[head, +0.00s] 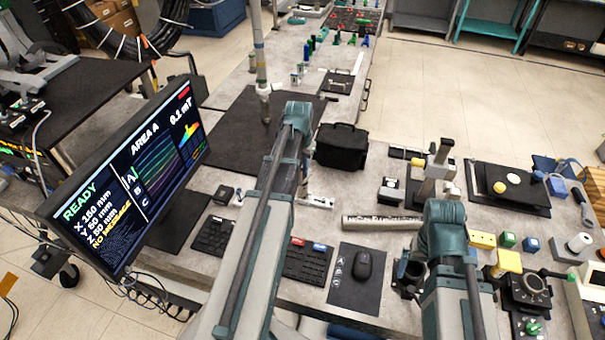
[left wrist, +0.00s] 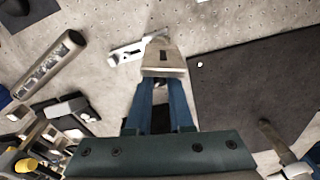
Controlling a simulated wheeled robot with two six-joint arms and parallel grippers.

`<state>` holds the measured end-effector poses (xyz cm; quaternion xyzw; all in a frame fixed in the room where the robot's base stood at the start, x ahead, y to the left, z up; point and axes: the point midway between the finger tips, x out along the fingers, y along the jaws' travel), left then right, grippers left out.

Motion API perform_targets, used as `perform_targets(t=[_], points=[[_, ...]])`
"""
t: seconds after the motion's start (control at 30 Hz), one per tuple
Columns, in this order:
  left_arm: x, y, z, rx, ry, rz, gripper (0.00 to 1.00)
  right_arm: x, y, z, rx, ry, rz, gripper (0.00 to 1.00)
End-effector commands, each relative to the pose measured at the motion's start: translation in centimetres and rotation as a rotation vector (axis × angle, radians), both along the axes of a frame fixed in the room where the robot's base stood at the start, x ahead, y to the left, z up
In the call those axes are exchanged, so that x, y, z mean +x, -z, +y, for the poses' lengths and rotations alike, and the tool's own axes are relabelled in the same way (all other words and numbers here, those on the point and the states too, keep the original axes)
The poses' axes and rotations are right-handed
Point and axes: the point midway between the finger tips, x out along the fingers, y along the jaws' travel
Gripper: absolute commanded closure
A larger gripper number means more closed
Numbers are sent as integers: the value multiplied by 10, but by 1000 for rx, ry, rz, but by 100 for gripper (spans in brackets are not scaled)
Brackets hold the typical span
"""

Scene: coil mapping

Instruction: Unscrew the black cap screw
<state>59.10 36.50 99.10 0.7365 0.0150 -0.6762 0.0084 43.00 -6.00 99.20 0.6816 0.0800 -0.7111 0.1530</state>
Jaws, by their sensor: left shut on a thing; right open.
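In the left wrist view the two blue fingers of my left gripper (left wrist: 161,62) come together at a pale, blocky end. A small dark spot shows in the middle of that end. I take it to be the black cap screw (left wrist: 163,55), mostly hidden by the grip. The grip is beside a white bracket (left wrist: 128,52) on the perforated table. The bracket also shows in the head view (head: 317,202), right of my left arm, which hides the left gripper there.
A monitor (head: 135,180) stands left. A dark mat (head: 235,130) and a black bag (head: 341,148) lie beyond. A keyboard (head: 307,262), a mouse (head: 363,264) and a metal bar (head: 382,222) are near. Several small fixtures crowd the right side.

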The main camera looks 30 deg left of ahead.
Motion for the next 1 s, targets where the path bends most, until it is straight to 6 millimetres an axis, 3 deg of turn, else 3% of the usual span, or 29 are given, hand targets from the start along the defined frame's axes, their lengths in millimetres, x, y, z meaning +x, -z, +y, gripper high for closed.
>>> perform_targets(t=[0.23, 0.27, 0.43, 0.77, 1.0], points=[[0, 0, 0, 1, -72, 0, 100, 0, 0, 0, 0, 0, 0, 0], [0, 0, 0, 0, -66, 0, 75, 0, 0, 0, 0, 0, 0, 0], [0, 0, 0, 1, -62, 1, 45, 0, 0, 0, 0, 0, 0, 0], [0, -1, 0, 0, -61, 1, 45, 0, -1, 0, 0, 0, 0, 0], [-1, -14, 0, 0, -61, 1, 45, 0, -14, 0, 0, 0, 0, 0]])
